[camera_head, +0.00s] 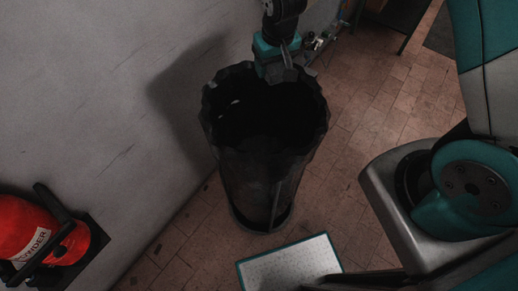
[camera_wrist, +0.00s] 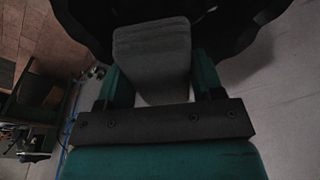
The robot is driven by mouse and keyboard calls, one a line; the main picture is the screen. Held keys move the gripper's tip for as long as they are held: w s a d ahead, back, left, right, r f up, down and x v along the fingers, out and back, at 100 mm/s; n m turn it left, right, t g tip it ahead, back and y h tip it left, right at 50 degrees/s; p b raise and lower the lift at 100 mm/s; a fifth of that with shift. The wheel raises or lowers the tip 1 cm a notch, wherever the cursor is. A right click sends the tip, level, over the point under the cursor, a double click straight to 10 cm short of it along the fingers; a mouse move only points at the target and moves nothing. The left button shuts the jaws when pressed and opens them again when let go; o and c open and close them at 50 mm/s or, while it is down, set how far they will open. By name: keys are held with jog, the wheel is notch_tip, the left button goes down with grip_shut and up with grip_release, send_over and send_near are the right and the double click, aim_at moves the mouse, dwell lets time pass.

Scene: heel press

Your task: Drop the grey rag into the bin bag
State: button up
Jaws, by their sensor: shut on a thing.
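The grey rag (camera_wrist: 152,55) is a folded, block-like piece between the two fingers of my gripper (camera_wrist: 157,82) in the wrist view. My gripper is shut on it. In the head view my gripper (camera_head: 281,70) is at the far rim of the bin bag, and the rag (camera_head: 287,74) shows only as a small grey patch. The bin bag (camera_head: 222,112) is black with a crumpled rim, open at the top, and lines a dark upright bin. Its inside is too dark to make out. In the wrist view the dark bag (camera_wrist: 88,25) lies behind the rag.
A grey wall (camera_head: 110,90) stands close on the left of the bin. A red fire extinguisher (camera_head: 38,232) is at the lower left. A white panel with a teal edge (camera_head: 290,264) is in front of the bin. Tiled floor (camera_head: 365,110) is open to the right.

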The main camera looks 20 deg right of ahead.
notch_tip(320, 180, down, 6)
jog(key=b, duration=0.4)
jog(key=shift+d+r, duration=0.1)
jog(key=o, duration=1)
jog(key=shift+r, duration=0.1)
jog(key=s+r+b, duration=0.1)
jog(key=r, duration=0.4)
jog(key=r+b, duration=0.1)
jog(key=r, duration=0.5)
jog(key=s+r+b, duration=0.1)
jog(key=r+b, duration=0.1)
jog(key=r, duration=0.4)
jog(key=shift+s+d, duration=0.1)
jog(key=shift+s, duration=0.25)
